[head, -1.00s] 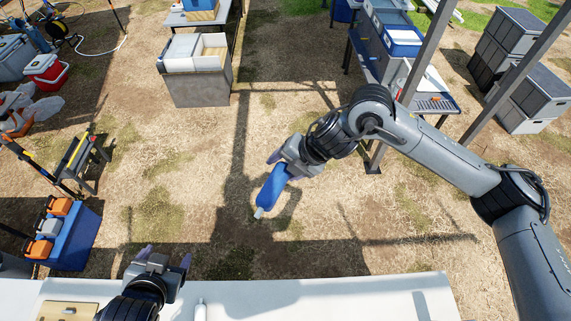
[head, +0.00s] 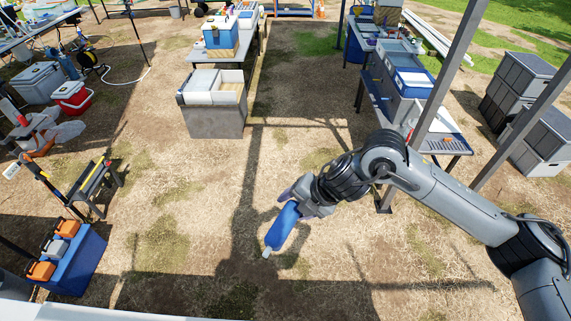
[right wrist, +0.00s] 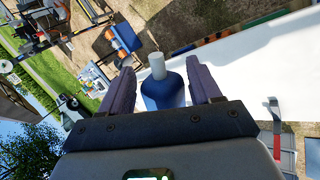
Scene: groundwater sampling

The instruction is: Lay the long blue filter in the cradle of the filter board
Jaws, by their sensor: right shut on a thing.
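The long blue filter (head: 282,226) is in my right gripper (head: 298,203), held in the air over the dirt ground in the head view. It is tilted, with its white end toward the lower left. In the right wrist view, the two fingers of my right gripper (right wrist: 162,88) stand on either side of the blue filter (right wrist: 163,97), whose white nozzle points away from the palm. The filter board and its cradle cannot be made out in the frames of now. My left gripper is out of view.
Only a strip of the white table (head: 130,315) shows at the bottom left of the head view; the white surface (right wrist: 250,65) is broader in the right wrist view. A blue box with orange-topped items (head: 72,262) stands at left. The air around the filter looks clear.

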